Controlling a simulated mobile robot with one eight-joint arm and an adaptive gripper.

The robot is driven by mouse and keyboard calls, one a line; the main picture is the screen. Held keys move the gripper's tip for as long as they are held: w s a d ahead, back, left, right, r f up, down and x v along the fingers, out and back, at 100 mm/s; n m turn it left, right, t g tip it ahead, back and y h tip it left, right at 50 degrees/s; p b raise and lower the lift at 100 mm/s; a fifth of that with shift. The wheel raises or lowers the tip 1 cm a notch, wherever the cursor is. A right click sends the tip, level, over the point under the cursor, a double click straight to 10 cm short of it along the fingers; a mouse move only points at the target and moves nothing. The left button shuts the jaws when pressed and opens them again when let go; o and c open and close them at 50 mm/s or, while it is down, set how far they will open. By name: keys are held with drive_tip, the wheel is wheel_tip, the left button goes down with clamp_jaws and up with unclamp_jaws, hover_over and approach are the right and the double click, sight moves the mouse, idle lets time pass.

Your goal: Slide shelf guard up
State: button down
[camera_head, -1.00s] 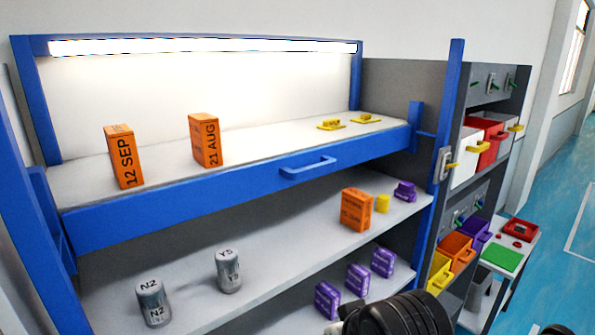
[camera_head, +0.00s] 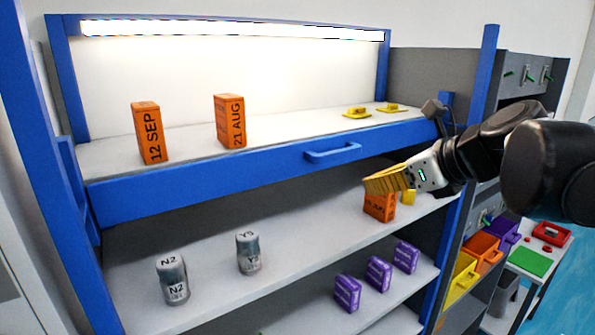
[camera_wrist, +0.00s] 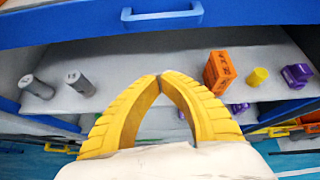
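The shelf guard is a blue bar (camera_head: 220,181) across the front of the upper shelf, with a blue loop handle (camera_head: 332,150) right of its middle. The wrist view shows the guard (camera_wrist: 60,30) along the top, with the handle (camera_wrist: 162,15) near the top centre. My gripper (camera_head: 370,184) has yellow ribbed fingers and is below and to the right of the handle, apart from it. In the wrist view the fingertips (camera_wrist: 162,77) meet with nothing between them. The handle lies beyond them, higher in the picture.
Orange boxes (camera_head: 148,134) stand on the upper shelf behind the guard. Grey cans (camera_head: 173,280), an orange box (camera_head: 379,206) partly behind my gripper and purple boxes (camera_head: 379,273) are on shelves below. A blue post (camera_head: 482,75) stands at the right.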

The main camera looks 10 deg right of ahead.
drive_tip(key=w+a+m+p, duration=0.1)
drive_tip(key=w+a+p, duration=0.1)
drive_tip(key=w, duration=0.7)
drive_tip(key=shift+w+a+p, duration=0.15)
drive_tip(key=shift+a+p, duration=0.15)
drive_tip(key=shift+p, duration=0.3)
drive_tip(key=shift+f, duration=0.1)
wheel_tip(320, 180, up, 7)
drive_tip(key=p, duration=0.4)
hover_over(334, 156)
drive_tip(key=d, duration=0.2)
drive_tip(key=shift+s+d+r, duration=0.1)
drive_tip(key=shift+s+r, duration=0.1)
drive_tip(key=shift+f+b, duration=0.15)
drive_tip(key=shift+b, duration=0.15)
